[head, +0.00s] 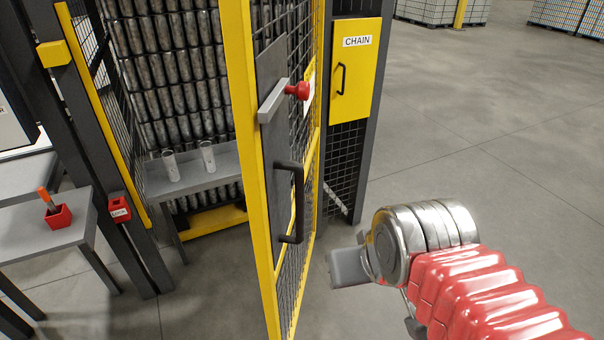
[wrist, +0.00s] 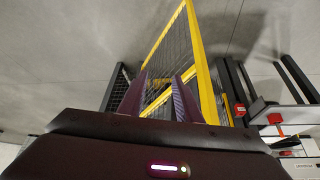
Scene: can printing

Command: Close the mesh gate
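The mesh gate (head: 247,120), with a yellow frame, stands swung open toward me in the head view, to the left of my gripper. Its near side has a black bar handle (head: 297,203), a grey latch bar (head: 272,101) and a red knob (head: 299,90). My gripper (head: 340,268) is low and to the right of the handle, apart from it as far as I can tell. In the wrist view the gate's yellow frame (wrist: 203,65) rises ahead, beyond the fingers. The two fingers of my gripper (wrist: 158,78) stand apart with nothing seen held between them.
Left of the gate is the doorway, with a dark post carrying a red lock box (head: 119,209). Inside stands a grey table (head: 205,176) with two cans. A yellow "CHAIN" cabinet (head: 352,85) is behind the gate. The floor at right is clear.

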